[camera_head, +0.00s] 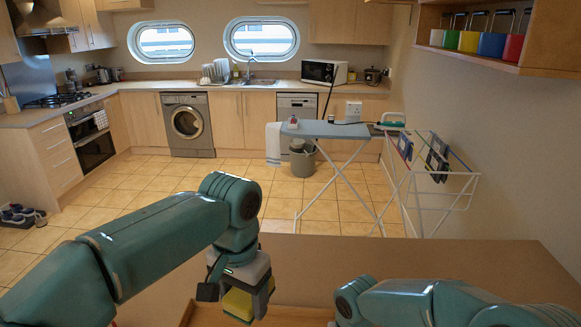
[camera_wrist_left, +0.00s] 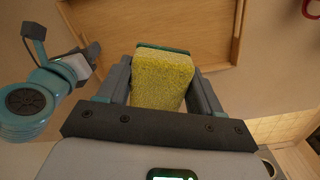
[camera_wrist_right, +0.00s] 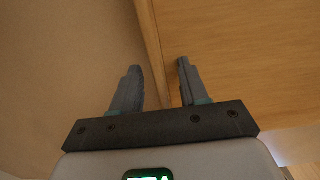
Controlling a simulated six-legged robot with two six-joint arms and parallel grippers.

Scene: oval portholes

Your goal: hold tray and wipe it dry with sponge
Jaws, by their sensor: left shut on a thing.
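My left gripper (camera_head: 247,302) is shut on a yellow sponge (camera_head: 238,303) with a green layer. The sponge also shows between its fingers in the left wrist view (camera_wrist_left: 162,80), over the wooden tray (camera_wrist_left: 205,62). Only the far part of the tray (camera_head: 290,316) shows at the bottom of the head view. In the right wrist view, the fingers of my right gripper (camera_wrist_right: 160,85) stand apart, with the tray's rim (camera_wrist_right: 153,45) running between and beyond them. I cannot tell whether they touch it. My right gripper is out of the head view.
The tray lies on a brown tabletop (camera_head: 400,262) with bare room behind it and to the right. Beyond stand an ironing board (camera_head: 325,130) and a white drying rack (camera_head: 440,180).

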